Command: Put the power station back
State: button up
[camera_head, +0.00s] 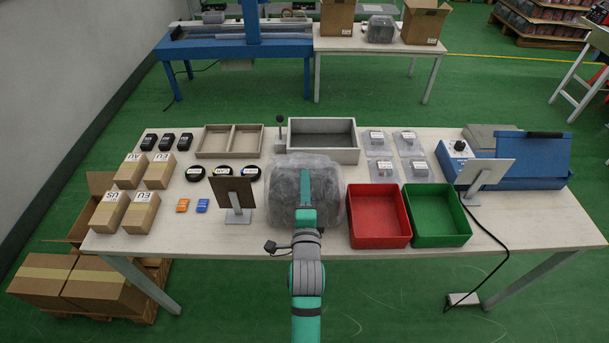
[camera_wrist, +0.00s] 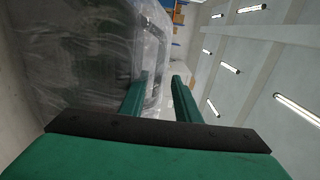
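The power station (camera_head: 330,186) is a dark, bulky unit wrapped in clear plastic, standing at the middle of the table between the small tilted screen and the red bin. My gripper (camera_head: 305,184) is in front of and over its near side. In the wrist view, the wrapped power station (camera_wrist: 80,55) fills the left side. The two fingers of my gripper (camera_wrist: 159,78) are apart, with the left finger over the plastic and the right finger at the unit's edge. I cannot tell whether either finger touches it.
A grey open box (camera_head: 335,153) stands behind the power station. A red bin (camera_head: 377,222) and a green bin (camera_head: 437,220) stand right of it. A brown panel on a stand (camera_head: 233,192) is on the left. Another wrapped unit (camera_head: 381,29) sits on the back table.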

jog(key=s+f+n+g, duration=0.1)
jog(key=s+f+n, duration=0.35)
jog(key=s, duration=0.75)
jog(key=s+f+n, duration=0.3)
jog(key=s+f, duration=0.2)
jog(key=s, duration=0.7)
jog(key=s+n+g, duration=0.1)
jog(key=s+n, duration=0.9)
jog(key=s, duration=0.9)
jog(key=shift+a+f+g, duration=0.15)
jog(key=shift+f+g, duration=0.15)
jog(key=shift+c, duration=0.3)
